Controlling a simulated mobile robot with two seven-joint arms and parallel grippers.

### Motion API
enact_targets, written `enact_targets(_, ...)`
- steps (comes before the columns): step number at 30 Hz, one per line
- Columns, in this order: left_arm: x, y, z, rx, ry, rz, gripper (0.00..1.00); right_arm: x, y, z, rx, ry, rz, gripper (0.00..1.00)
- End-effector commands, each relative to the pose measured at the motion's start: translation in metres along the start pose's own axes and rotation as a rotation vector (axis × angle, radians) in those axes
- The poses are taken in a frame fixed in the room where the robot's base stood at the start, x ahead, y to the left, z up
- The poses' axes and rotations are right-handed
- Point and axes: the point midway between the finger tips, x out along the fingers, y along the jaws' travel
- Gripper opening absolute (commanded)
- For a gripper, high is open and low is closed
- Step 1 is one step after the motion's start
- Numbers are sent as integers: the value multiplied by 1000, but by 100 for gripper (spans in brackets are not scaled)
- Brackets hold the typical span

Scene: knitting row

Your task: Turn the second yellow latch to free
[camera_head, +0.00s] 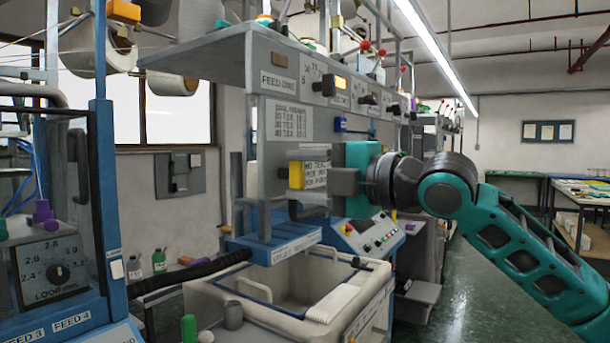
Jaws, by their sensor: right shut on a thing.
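A yellow latch (297,172) shows on the grey upright of the machine, beside a printed label. My right gripper (338,181) reaches in from the right, level with the latch, and is shut on it. Its grey fingers and teal body hide the latch's right side. I cannot tell how far the latch is turned. My left gripper is not in view.
A grey shelf marked FEED ONE (279,83) juts out above the gripper. A white bin (225,292) stands below, with a button panel (372,232) behind it. A blue-framed cabinet (104,190) stands at left. Green floor (470,285) is open at right.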

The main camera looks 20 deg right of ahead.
Motion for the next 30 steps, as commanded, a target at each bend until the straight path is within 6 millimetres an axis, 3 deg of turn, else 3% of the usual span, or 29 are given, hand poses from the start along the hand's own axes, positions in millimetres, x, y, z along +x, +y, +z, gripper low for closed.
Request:
enact_targets(7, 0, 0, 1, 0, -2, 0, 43, 0, -1, 0, -5, 0, -2, 18)
enact_targets(8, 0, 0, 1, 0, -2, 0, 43, 0, -1, 0, -5, 0, -2, 50)
enact_targets(15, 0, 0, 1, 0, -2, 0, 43, 0, -1, 0, -2, 0, -1, 73)
enact_targets(25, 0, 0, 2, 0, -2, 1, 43, -3, -1, 0, -1, -1, 0, 74)
enact_targets(30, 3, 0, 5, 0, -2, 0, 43, -23, -2, 1, -4, -4, -1, 74)
